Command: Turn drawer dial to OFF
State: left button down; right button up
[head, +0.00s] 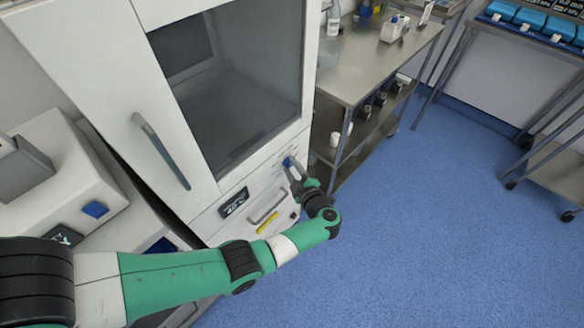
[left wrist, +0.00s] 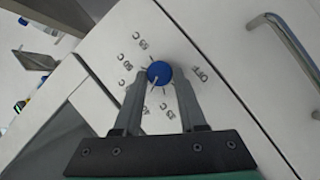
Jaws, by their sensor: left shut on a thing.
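The blue drawer dial (head: 288,161) is on the white front of the cabinet, below the glass door. In the left wrist view the dial (left wrist: 159,72) shows between my fingertips, with a ring of printed temperature marks around it. The OFF mark (left wrist: 200,75) is to the right of the dial. A thin pale line on the dial seems to point to the lower left, away from OFF. My left gripper (head: 292,169) is shut on the dial, one finger on each side. It also shows in the left wrist view (left wrist: 160,82). My right gripper is not in view.
A steel table (head: 375,55) stands right of the cabinet. Blue floor (head: 430,230) is open in front.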

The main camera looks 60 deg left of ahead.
pick_arm(q)
jog(key=n+y+b, duration=0.1)
jog(key=b, duration=0.1)
jog(key=f+n+t+b, duration=0.1)
jog(key=n+b, duration=0.1)
jog(key=shift+s+y, duration=0.1)
jog(key=shift+y, duration=0.3)
jog(key=shift+n+y+b, duration=0.3)
jog(key=shift+n+b, duration=0.6)
jog(key=shift+b, duration=0.35)
jog(key=shift+r+n+b, duration=0.1)
jog(key=shift+n+b, duration=0.35)
jog(key=shift+n, duration=0.05)
jog(key=shift+y, duration=0.3)
jog(key=shift+c, duration=2.4)
grip_release()
jog(key=shift+d, duration=0.1)
